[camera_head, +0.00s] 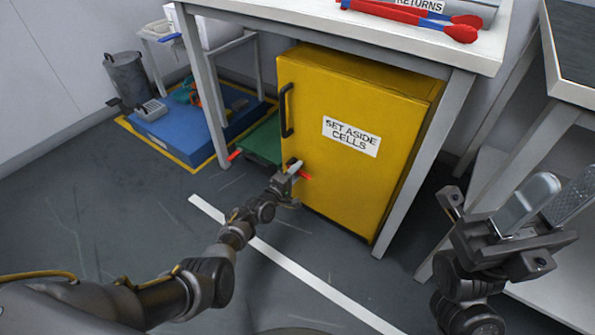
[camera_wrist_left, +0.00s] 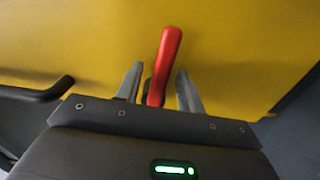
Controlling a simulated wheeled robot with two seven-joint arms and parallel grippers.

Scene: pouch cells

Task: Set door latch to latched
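The yellow cabinet (camera_head: 400,150) stands under the white table. Its front door, labelled "SET ASIDE CELLS", looks closed. The door latch is a red lever (camera_head: 305,175) low near the door's left edge, below a black handle (camera_head: 286,110). My left gripper (camera_head: 293,168) is at the latch and partly covers it. In the left wrist view the red lever (camera_wrist_left: 166,60) stands between the two grey fingers (camera_wrist_left: 158,88), with gaps on both sides; I see no clear contact. My right gripper (camera_head: 548,200) is open and empty at the right, away from the cabinet.
The white table (camera_head: 300,22) overhangs the cabinet, with red-and-blue tools (camera_head: 410,15) on top. Its legs flank the cabinet. A green plate (camera_head: 262,140) and a blue platform (camera_head: 190,125) lie to the left. Another bench (camera_head: 570,90) stands right. The floor in front is clear.

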